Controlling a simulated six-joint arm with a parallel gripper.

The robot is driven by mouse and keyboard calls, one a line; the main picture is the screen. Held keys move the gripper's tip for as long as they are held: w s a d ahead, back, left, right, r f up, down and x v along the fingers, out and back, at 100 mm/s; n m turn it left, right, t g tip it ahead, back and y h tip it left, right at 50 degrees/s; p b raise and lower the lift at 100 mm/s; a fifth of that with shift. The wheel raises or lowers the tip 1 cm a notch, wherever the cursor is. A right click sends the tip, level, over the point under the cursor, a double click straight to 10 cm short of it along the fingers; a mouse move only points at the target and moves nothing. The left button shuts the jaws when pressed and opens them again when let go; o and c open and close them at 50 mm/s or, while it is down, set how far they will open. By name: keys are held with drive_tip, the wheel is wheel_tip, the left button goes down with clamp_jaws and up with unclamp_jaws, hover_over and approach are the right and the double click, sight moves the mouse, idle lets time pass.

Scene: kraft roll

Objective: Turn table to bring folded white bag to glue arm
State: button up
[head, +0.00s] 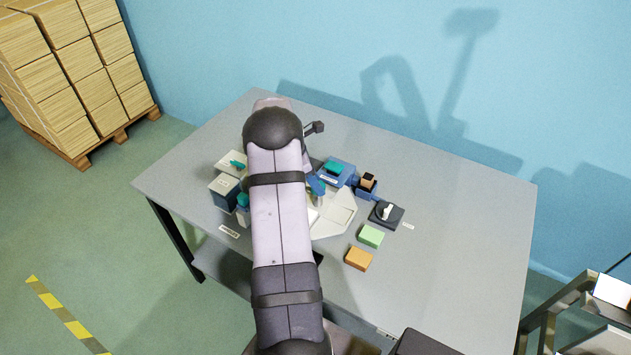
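A pale, flat, angular turntable (340,213) lies mid-table, its left part hidden behind my arm. A small whitish piece (312,216) shows at the arm's edge; I cannot tell whether it is the folded white bag. A blue and teal upright part (317,188) stands over the turntable next to my arm; whether it is the glue arm is unclear. A dark box with a white knob (386,213) sits right of the turntable. My arm reaches across the table from the near edge, and its end is hidden behind its own links, so my gripper does not show.
A blue device with a teal top (335,172) and a small black-and-tan block (367,184) stand behind. Green (371,236) and orange (358,258) blocks lie right. Several boxes (225,190) and a teal-capped bottle (243,205) stand left. The grey table's (465,230) right side is clear.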

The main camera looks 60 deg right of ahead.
clamp_jaws()
drive_tip(key=shift+m, duration=0.4)
drive_tip(key=shift+w+d+m+g+y, duration=0.1)
drive_tip(key=shift+m+g+y, duration=0.25)
drive_tip(key=shift+m, duration=0.7)
drive_tip(key=shift+w+d+m+g+y, duration=0.1)
drive_tip(key=shift+m+g+y, duration=0.25)
drive_tip(key=shift+m, duration=0.7)
drive_tip(key=shift+d+m+y+b, duration=0.1)
drive_tip(key=shift+m+y+b, duration=0.3)
drive_tip(key=shift+m, duration=0.7)
drive_tip(key=shift+m+y+b, duration=0.1)
drive_tip(key=shift+m+y, duration=0.5)
drive_tip(key=shift+m, duration=1)
drive_tip(key=shift+r, duration=0.1)
drive_tip(key=o, duration=0.9)
unclamp_jaws()
drive_tip(key=shift+c, duration=0.2)
